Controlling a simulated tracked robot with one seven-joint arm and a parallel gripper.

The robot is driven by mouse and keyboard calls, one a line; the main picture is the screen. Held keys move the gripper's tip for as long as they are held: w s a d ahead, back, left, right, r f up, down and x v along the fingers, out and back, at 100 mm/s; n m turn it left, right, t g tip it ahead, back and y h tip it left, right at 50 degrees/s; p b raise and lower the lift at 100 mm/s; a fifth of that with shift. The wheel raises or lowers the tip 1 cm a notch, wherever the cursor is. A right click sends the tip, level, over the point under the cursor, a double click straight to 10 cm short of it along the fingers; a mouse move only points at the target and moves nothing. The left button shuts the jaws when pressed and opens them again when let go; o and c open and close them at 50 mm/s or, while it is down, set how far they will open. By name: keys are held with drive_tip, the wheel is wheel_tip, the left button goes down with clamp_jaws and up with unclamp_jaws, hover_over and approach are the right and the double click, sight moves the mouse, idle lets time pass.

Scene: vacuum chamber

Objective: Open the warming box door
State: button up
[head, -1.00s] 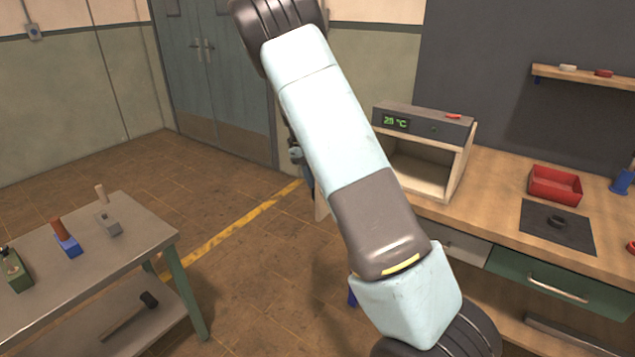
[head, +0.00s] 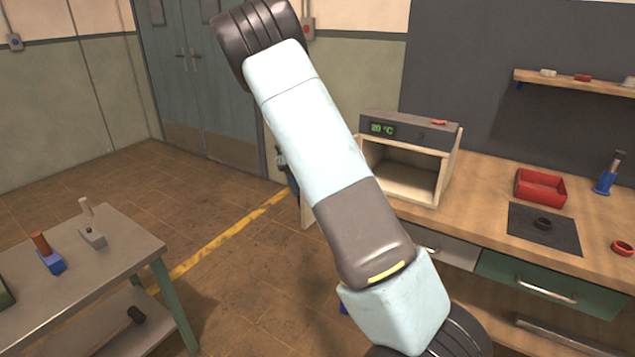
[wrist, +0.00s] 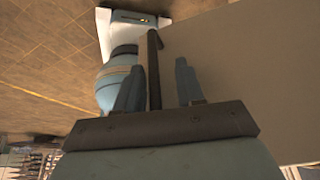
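The warming box (head: 408,125) stands on the workbench in the head view, with a green "20 °C" display. Its front is uncovered and its empty inside shows. A pale panel edge (head: 306,208), apparently its swung-out door, shows left of the box, mostly hidden behind my arm. In the wrist view a broad beige panel (wrist: 240,75), seemingly the door, fills the right side. A dark bar (wrist: 154,75), apparently its handle, stands between the fingers of my gripper (wrist: 160,80). The fingers are apart, with the bar closer to the left one and a clear gap on the right.
On the workbench (head: 470,190) are a red tray (head: 540,188), a dark mat (head: 543,230) and a blue item (head: 605,184). A metal side table (head: 110,255) with small tools stands at the left. Open floor with a yellow line (head: 220,240) lies between.

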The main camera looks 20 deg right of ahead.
drive_tip(key=shift+a, duration=0.15)
drive_tip(key=shift+r, duration=0.1)
drive_tip(key=v, duration=1.3)
drive_tip(key=shift+r, duration=0.25)
drive_tip(key=shift+w, duration=0.1)
